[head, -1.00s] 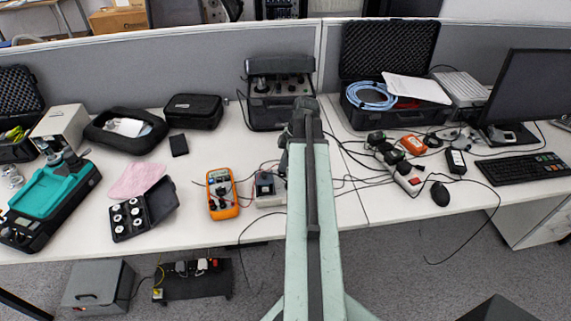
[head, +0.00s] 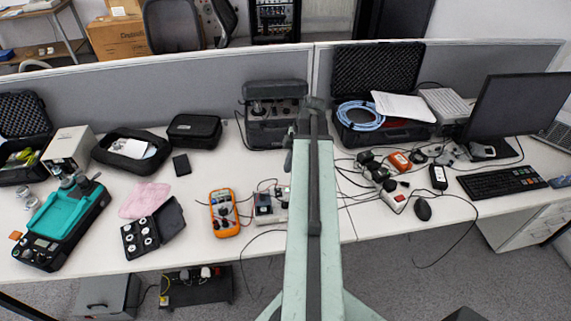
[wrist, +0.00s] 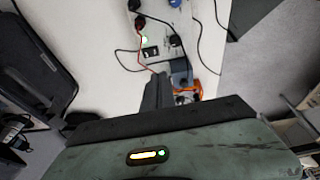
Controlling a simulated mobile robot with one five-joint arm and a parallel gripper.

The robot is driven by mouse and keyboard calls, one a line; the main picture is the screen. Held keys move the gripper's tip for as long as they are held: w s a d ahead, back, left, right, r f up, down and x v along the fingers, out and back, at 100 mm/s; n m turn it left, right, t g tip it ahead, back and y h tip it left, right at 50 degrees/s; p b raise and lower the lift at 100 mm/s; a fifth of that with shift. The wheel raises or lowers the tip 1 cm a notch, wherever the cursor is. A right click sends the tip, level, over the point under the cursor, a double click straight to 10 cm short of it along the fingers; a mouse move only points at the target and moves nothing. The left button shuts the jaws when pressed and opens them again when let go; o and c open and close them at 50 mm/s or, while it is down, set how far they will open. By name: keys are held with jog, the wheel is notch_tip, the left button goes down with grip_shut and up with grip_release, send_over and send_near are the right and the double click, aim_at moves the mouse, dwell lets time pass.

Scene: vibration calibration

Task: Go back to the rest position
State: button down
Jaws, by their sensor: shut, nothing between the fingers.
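My gripper (head: 314,103) is at the far end of my pale green arm, which runs up the middle of the head view over the white desk (head: 260,225). Part of the desk behind my arm is hidden.
An orange multimeter (head: 224,213) and a small device with cables (head: 265,207) lie left of my arm. Right are a power strip (head: 394,197), mouse (head: 423,209), keyboard (head: 500,182) and monitor (head: 517,110).

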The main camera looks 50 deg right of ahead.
jog(key=shift+f, duration=0.1)
jog(key=w+a+n+g, duration=0.1)
jog(key=w+a+n, duration=0.1)
jog(key=w+a, duration=0.35)
jog(key=w+a+n, duration=0.1)
jog(key=w+a, duration=0.2)
jog(key=a, duration=0.6)
jog(key=w+a+n+g, duration=0.15)
jog(key=w+a, duration=0.25)
jog(key=a, duration=0.4)
jog(key=a+m+h, duration=0.2)
jog(key=a+m, duration=1.2)
jog(key=a, duration=0.4)
jog(key=shift+w+f+m+h, duration=0.3)
jog(key=shift+w+f+m, duration=0.05)
jog(key=shift+f, duration=0.1)
